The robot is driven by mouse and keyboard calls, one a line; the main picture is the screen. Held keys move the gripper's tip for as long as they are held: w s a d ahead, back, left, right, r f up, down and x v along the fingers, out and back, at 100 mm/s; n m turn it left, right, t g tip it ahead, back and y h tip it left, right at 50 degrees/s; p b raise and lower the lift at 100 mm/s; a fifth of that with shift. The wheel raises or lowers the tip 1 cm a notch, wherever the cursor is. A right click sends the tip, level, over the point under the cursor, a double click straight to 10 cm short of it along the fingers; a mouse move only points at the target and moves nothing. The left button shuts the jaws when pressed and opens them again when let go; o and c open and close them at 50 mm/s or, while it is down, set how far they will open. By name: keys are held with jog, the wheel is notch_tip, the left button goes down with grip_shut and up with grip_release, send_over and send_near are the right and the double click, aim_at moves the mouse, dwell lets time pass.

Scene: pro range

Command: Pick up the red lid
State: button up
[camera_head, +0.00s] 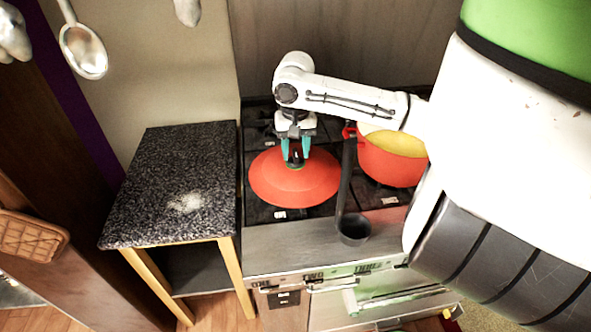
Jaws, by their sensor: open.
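The red lid (272,187) is a wide, shallow cone lying on the dark stove top in the middle of the head view. A dark knob stands at its centre. My gripper (296,160) points down over the middle of the lid, its teal fingers apart on either side of the knob. Whether the fingers touch the knob or the lid cannot be told from this view.
A red pot (391,165) with yellow inside stands right of the lid, partly behind my arm. A black ladle (353,229) lies between them, its cup near the stove's front edge. A speckled dark side table (150,205) stands left, mostly bare. Spoons hang at upper left.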

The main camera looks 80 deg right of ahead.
jog(key=shift+c, duration=0.3)
grip_shut()
jog(key=shift+r, duration=0.1)
